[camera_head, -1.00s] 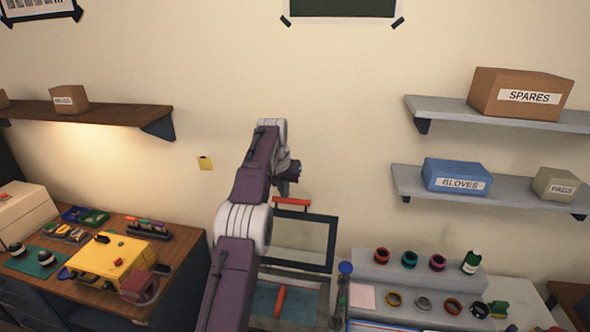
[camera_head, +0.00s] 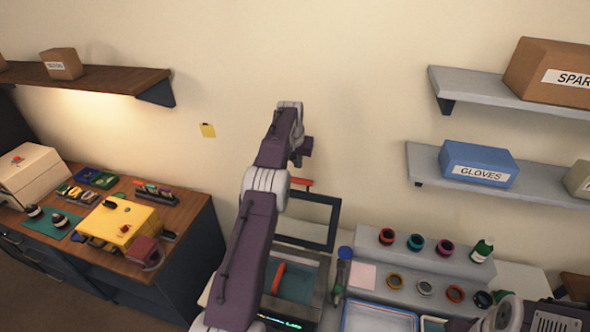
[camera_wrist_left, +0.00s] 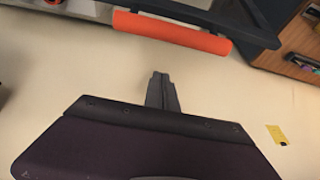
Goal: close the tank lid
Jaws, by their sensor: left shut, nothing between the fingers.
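The tank (camera_head: 322,290) stands below and behind my left arm, with teal inside and an orange bar (camera_head: 278,278) over it. Its lid (camera_head: 334,222), a dark frame around a clear panel, stands raised at the tank's back. A red-orange handle (camera_head: 302,182) is at the lid's top edge; the handle (camera_wrist_left: 172,32) also shows in the left wrist view, apart from the fingers. My left gripper (camera_head: 304,152) appears above the handle in the head view, against the wall. In the left wrist view the gripper (camera_wrist_left: 162,78) is shut and empty. My arm hides the tank's left part.
A stepped grey rack (camera_head: 375,255) with several coloured rings and a green bottle (camera_head: 483,250) stands right of the tank. A blue-rimmed tray (camera_head: 380,308) lies in front. A wooden bench (camera_head: 190,210) with a yellow box (camera_head: 118,222) is left. Shelves hang on the wall.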

